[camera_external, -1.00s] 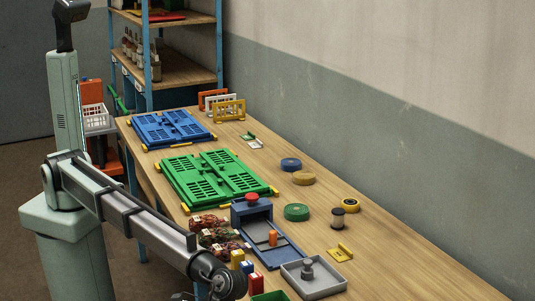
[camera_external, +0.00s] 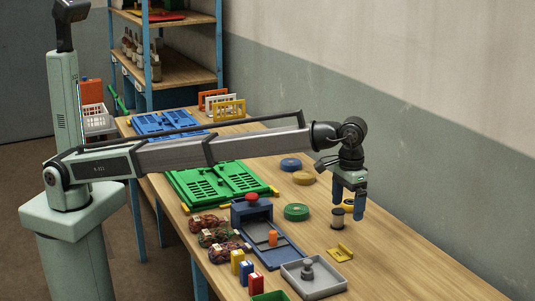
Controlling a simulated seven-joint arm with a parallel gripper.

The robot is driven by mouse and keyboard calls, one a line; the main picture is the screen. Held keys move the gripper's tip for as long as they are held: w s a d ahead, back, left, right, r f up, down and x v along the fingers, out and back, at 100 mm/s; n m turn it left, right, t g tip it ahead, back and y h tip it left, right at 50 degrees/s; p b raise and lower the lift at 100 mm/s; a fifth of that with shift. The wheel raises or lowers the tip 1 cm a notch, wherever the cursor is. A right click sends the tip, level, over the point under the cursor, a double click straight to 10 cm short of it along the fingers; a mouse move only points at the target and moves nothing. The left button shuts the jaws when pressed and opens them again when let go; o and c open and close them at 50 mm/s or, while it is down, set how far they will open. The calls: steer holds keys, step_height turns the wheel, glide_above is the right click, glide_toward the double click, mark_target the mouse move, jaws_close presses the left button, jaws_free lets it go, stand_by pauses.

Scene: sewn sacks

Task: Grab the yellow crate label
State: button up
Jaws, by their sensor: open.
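A small yellow piece with a raised edge (camera_external: 339,253) lies flat on the table at the right, in front of the dark spool. A yellow upright frame (camera_external: 229,110) stands at the far end, beside a white and an orange frame. I cannot tell for certain which of the two yellow things is the crate label. My gripper (camera_external: 349,208) points down with its blue fingers apart and nothing visible between them. In the picture it is just above and behind the small yellow piece, overlapping the dark spool and a yellow tape roll.
The dark spool (camera_external: 337,219) and yellow tape roll (camera_external: 350,203) are close to my fingers. A grey tray (camera_external: 322,290) and blue device (camera_external: 284,253) are nearby. Green (camera_external: 222,183) and blue (camera_external: 150,124) folded crates lie behind. The table's right side is mostly clear.

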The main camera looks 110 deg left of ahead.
mark_target(345, 248)
steer(key=f, duration=1.3)
steer(key=shift+a+f, duration=0.35)
steer(key=shift+f, duration=0.05)
steer(key=shift+c, duration=0.5)
steer(key=c, duration=0.9)
steer(key=shift+w+r, duration=0.1)
steer(key=shift+r, duration=0.05)
steer(key=shift+c, duration=0.2)
